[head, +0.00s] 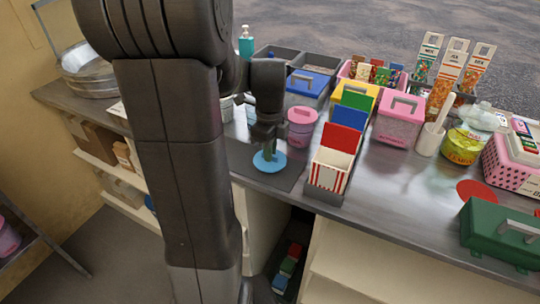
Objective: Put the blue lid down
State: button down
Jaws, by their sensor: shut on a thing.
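The round blue lid (266,163) is at the lower end of my gripper (268,141), over a dark mat (250,181) on the counter. My gripper points down and is shut on the upright, greenish part at the lid's middle. The lid looks about level. It is at or just above the mat; I cannot tell whether it touches. The fingertips are small and dark in this view, and my arm hides the counter to the left.
A pink round tub (302,119) stands behind the lid to the right. A striped box (330,172) with coloured cards stands close on the right. Behind is a blue-lidded box (308,84). The counter's front edge is near. A green case (500,232) lies far right.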

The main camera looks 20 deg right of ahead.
jog(key=shift+f, duration=0.75)
jog(key=shift+f, duration=0.15)
jog(key=c, duration=1.5)
grip_release()
notch_tip(320, 180, up, 12)
jog(key=shift+r+p, duration=0.15)
jog(key=shift+p, duration=0.6)
jog(key=shift+f+b, duration=0.55)
jog(key=shift+f, duration=3.6)
jog(key=shift+f, duration=0.1)
